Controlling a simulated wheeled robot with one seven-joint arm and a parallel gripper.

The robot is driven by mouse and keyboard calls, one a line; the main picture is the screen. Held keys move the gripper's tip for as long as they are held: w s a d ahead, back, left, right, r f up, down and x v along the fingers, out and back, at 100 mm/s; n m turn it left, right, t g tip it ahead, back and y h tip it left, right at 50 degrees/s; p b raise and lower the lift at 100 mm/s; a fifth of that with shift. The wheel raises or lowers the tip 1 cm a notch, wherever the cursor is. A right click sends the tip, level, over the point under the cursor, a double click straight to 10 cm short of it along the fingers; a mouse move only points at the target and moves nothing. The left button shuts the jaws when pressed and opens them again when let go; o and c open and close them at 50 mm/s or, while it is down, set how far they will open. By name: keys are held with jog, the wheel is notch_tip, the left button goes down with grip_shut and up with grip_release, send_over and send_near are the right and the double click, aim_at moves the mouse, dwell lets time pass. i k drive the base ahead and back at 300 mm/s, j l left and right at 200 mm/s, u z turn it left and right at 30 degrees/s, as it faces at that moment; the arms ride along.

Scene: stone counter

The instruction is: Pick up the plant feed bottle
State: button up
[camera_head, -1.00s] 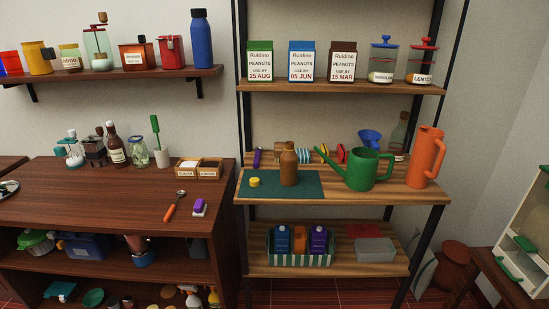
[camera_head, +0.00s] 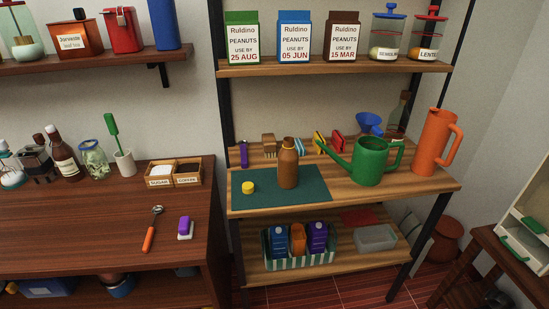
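A brown bottle (camera_head: 288,163) stands upright on a dark green mat (camera_head: 312,186) on the middle shelf. It is open at the top as far as I can see, and a small yellow cap (camera_head: 248,187) lies to its left on the mat. A striped crate (camera_head: 300,263) on the lower shelf holds a blue bottle (camera_head: 279,242), an orange bottle (camera_head: 298,239) and a purple bottle (camera_head: 318,238). No readable label shows which one is plant feed. My gripper is not in view.
A green watering can (camera_head: 369,162) and an orange jug (camera_head: 436,145) stand right of the mat. A grey tub (camera_head: 376,238) sits right of the crate. Peanut cartons (camera_head: 293,40) and jars line the shelf above. A dark wooden counter (camera_head: 100,220) is at left.

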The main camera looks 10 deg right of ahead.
aim_at(288, 157)
jog(key=i+j, duration=0.15)
jog(key=j, duration=0.2)
jog(key=i+j+z, duration=0.1)
jog(key=j, duration=0.25)
jog(key=i+j, duration=0.25)
jog(key=j, duration=0.15)
jog(key=i+j, duration=0.1)
jog(key=j, duration=0.2)
jog(key=i+j, duration=0.1)
jog(key=j, duration=0.15)
jog(key=i+j, duration=0.1)
jog(key=j, duration=0.2)
jog(key=i+l, duration=0.15)
